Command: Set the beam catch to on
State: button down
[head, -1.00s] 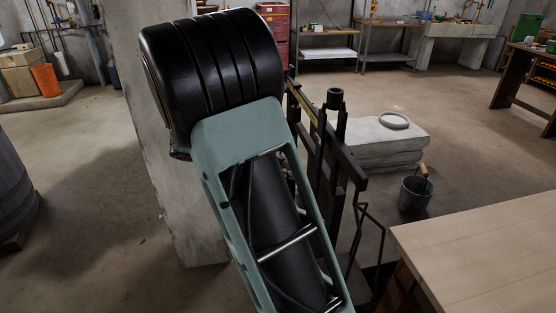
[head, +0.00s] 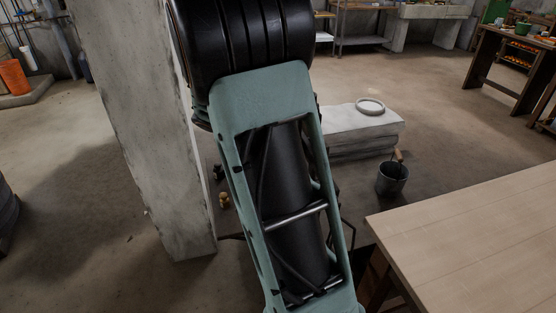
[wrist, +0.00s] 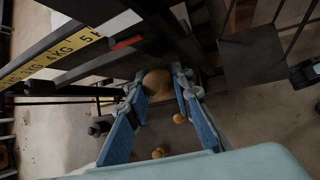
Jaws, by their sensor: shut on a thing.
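The beam scale shows in the wrist view as dark metal bars with a yellow graduated strip (wrist: 55,55) marked in KG. A small red piece (wrist: 127,42) sits along one dark bar. My gripper (wrist: 160,84) has its two blue fingers on either side of a brown rounded knob (wrist: 157,82) and is shut on it. The knob may be the handle of the beam catch; its lever and on/off position cannot be made out. In the head view my arm hides the gripper and most of the scale.
In the head view a concrete pillar (head: 145,130) stands close to the left of my arm. A wooden table (head: 470,240) is at the right. A bucket (head: 392,178) and pale slabs (head: 350,140) stand behind.

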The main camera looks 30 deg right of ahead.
jog(key=shift+w, duration=0.1)
jog(key=c, duration=1.7)
grip_release()
jog(key=v, duration=1.2)
